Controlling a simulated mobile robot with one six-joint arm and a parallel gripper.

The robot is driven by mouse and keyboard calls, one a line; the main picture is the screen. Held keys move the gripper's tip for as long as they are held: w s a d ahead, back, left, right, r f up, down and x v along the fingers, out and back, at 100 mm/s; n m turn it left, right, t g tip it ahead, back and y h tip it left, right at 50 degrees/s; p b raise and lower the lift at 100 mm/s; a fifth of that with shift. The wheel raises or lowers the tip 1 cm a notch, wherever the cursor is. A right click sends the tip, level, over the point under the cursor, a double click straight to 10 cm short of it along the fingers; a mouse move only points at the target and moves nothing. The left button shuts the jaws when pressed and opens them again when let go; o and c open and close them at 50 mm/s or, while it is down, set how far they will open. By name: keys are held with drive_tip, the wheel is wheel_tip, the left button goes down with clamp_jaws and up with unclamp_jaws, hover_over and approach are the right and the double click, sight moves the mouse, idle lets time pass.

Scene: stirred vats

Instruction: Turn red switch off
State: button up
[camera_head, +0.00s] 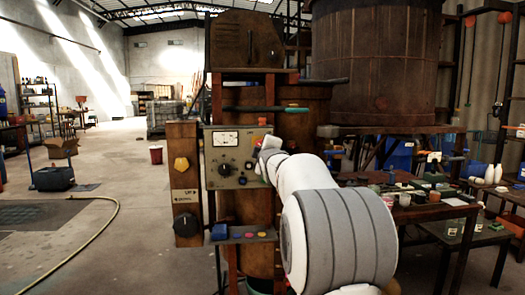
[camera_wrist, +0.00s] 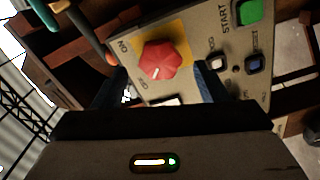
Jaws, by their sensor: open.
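The red switch (camera_wrist: 165,60) is a faceted knob on a yellow plate (camera_wrist: 178,26) of a grey control panel (camera_wrist: 228,90). A short white mark shows on the knob's lower left. A label reading ON is at its left, and another, partly covered label is below it. My gripper (camera_wrist: 160,78) is open, with its dark fingers on either side of the knob in the wrist view. I cannot tell whether they touch it. In the head view my gripper (camera_head: 264,147) is at the right side of the panel (camera_head: 222,172), and my arm hides part of it.
A green START button (camera_wrist: 250,12), a white button (camera_wrist: 217,62) and a blue button (camera_wrist: 254,63) are near the switch. A wooden post with a yellow knob (camera_head: 181,164) stands left. A cluttered table (camera_head: 430,213) is at right. The floor at left is mostly open.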

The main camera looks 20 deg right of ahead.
drive_tip(key=shift+v, duration=2.5)
